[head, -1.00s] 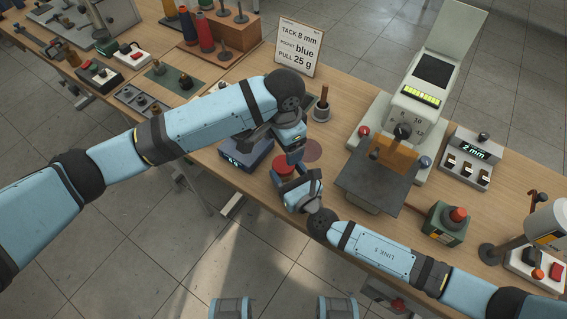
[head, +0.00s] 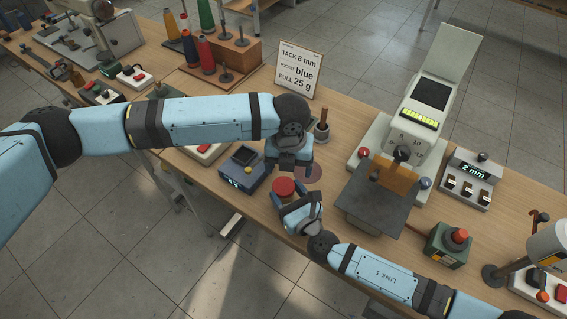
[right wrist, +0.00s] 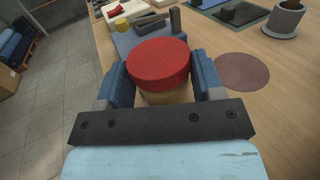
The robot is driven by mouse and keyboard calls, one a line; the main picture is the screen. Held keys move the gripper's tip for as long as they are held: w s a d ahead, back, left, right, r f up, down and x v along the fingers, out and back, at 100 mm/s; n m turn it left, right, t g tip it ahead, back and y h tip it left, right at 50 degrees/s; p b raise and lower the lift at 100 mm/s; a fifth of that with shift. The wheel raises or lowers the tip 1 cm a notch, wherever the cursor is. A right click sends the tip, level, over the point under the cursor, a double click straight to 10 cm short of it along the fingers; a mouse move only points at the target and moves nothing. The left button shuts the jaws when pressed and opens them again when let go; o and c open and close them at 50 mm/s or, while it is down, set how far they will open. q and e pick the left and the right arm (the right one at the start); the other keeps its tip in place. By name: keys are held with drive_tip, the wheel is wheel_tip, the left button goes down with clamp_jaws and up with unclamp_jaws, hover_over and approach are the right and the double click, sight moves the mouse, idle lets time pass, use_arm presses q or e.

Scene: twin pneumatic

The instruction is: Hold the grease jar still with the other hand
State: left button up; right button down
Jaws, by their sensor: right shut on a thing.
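The grease jar has a round red lid (head: 284,187) and stands near the front edge of the bench. In the right wrist view the red lid (right wrist: 158,65) sits on a cream body (right wrist: 165,98). My right gripper (head: 293,203) is shut on the jar, with a blue finger on either side of the body below the lid. My left gripper (head: 288,165) points down just behind the jar in the head view; its fingertips are mostly hidden by its own hand. It looks apart from the lid.
A blue box with a display (head: 243,170) stands left of the jar. A flat brown disc (right wrist: 242,71) lies right of it. A cup with a wooden handle (head: 322,132) and a sign (head: 298,70) stand behind.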

sight(283, 185)
use_arm(q)
drive_tip(key=m, duration=0.4)
drive_tip(key=shift+w+a, duration=0.1)
drive_tip(key=shift+a, duration=0.15)
drive_tip(key=m, duration=0.5)
drive_tip(key=shift+w+a+f, duration=0.1)
drive_tip(key=shift+a+f, duration=0.05)
drive_tip(key=shift+a, duration=0.2)
drive_tip(key=shift+f+m, duration=0.3)
drive_tip(key=shift+f, duration=3.7)
drive_tip(key=c, duration=0.9)
drive_tip(key=o, duration=1)
drive_tip(key=shift+r, duration=0.1)
